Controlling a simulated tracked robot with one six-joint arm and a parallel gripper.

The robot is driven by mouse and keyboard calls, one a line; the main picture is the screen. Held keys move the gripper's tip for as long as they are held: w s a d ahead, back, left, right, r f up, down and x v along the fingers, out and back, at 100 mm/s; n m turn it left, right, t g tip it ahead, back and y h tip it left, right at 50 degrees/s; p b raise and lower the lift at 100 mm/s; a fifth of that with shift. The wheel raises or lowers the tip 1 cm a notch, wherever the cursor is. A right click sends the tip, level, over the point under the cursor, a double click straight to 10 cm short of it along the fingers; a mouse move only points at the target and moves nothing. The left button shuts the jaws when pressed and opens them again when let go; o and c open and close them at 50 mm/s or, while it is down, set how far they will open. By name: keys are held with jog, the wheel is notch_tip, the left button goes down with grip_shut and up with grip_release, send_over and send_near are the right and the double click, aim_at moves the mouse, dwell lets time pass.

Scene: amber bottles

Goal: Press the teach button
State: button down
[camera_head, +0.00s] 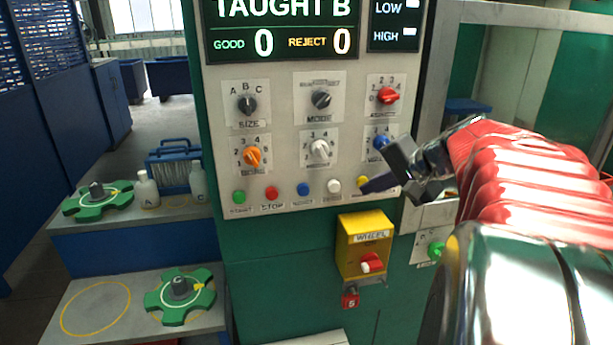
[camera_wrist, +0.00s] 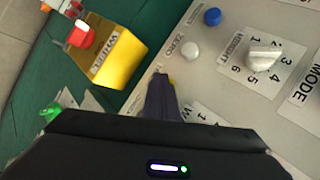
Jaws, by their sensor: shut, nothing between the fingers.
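A row of buttons runs along the bottom of the panel (camera_head: 290,206). At its right end is a yellow button (camera_head: 362,182), whose label I cannot read. My gripper (camera_head: 368,187) is shut and empty, its dark fingertips at this yellow button and partly covering it. In the wrist view the fingertips (camera_wrist: 161,78) point at the panel, with only a sliver of yellow (camera_wrist: 172,82) showing beside them. I cannot tell whether they touch the button. The display (camera_head: 282,27) reads "TAUGHT B", good 0, reject 0.
A white button (camera_head: 334,185) and a blue button (camera_head: 303,189) sit left of the fingertips, with red and green ones beyond. Knobs, including a blue one (camera_head: 380,142), are above. The yellow wheel box (camera_head: 364,229) juts out below. Green handwheels (camera_head: 180,298) and bottles are left.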

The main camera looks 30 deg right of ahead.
jog(key=shift+s, duration=0.15)
jog(key=shift+s+a, duration=0.25)
jog(key=shift+s, duration=0.45)
jog(key=s, duration=0.2)
jog(key=s+a, duration=0.1)
jog(key=s, duration=0.1)
jog(key=shift+s+a, duration=0.2)
jog(key=shift+s, duration=0.2)
dwell(0.3)
dwell(0.5)
